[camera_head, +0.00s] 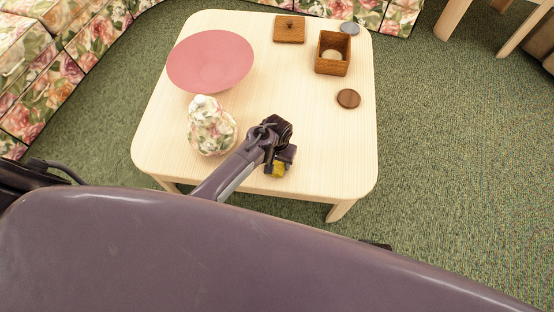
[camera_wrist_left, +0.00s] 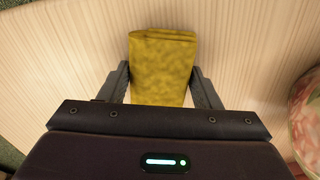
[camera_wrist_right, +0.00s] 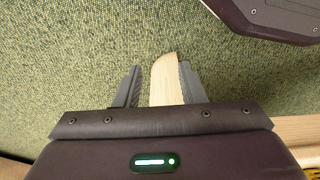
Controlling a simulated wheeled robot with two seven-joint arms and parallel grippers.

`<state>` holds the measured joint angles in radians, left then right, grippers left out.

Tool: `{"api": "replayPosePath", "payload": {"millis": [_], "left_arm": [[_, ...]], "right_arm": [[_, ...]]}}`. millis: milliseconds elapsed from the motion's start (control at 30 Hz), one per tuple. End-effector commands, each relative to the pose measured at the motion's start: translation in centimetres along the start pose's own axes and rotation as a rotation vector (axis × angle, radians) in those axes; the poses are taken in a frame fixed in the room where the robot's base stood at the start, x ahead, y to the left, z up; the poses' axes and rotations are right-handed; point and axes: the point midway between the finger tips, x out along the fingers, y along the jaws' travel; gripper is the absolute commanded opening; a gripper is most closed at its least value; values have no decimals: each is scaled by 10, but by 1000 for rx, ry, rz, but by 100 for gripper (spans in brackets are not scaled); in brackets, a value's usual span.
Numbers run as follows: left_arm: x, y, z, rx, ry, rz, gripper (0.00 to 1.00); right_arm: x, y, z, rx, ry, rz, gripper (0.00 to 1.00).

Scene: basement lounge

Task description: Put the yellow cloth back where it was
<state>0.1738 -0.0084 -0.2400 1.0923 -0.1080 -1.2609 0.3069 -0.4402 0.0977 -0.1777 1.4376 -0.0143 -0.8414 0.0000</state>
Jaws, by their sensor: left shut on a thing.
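The folded yellow cloth (camera_head: 279,169) is at my left gripper (camera_head: 280,160), over the near part of the pale wooden table (camera_head: 325,165). In the left wrist view the cloth (camera_wrist_left: 163,65) sits between the two fingers of my left gripper (camera_wrist_left: 160,80), which is shut on it. I cannot tell whether the cloth touches the tabletop. My right gripper (camera_wrist_right: 158,85) is open in the right wrist view. A pale wooden piece, likely a table leg (camera_wrist_right: 164,80), shows between its fingers; it does not look gripped.
An open wooden box (camera_head: 332,67) holds a pale round thing. A wooden lid (camera_head: 289,29), grey disc (camera_head: 349,28) and brown disc (camera_head: 348,98) lie nearby. The tabletop's right front is clear.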

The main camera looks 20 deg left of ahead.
Motion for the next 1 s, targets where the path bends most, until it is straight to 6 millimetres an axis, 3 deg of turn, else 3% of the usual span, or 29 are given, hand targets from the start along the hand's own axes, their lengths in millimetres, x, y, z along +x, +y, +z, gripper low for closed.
{"api": "replayPosePath", "payload": {"millis": [33, 67, 200, 467, 633, 767, 1000], "left_arm": [[2, 0, 0, 0, 0, 0, 33], [1, 0, 0, 0, 0, 0, 61], [1, 0, 0, 0, 0, 0, 79], [1, 0, 0, 0, 0, 0, 79], [-9, 0, 0, 0, 2, 1, 79], [-29, 0, 0, 0, 3, 1, 79], [-82, 0, 0, 0, 2, 1, 79]], "right_arm": [[-1, 0, -1, -1, 0, -1, 36], [-2, 0, -1, -1, 0, -1, 36], [-1, 0, 0, -1, -3, -1, 36], [-1, -1, 0, -1, -2, -1, 36], [3, 1, 2, 2, 6, 2, 36], [18, 6, 17, 9, 4, 10, 36], [35, 9, 46, 13, 4, 16, 36]]}}
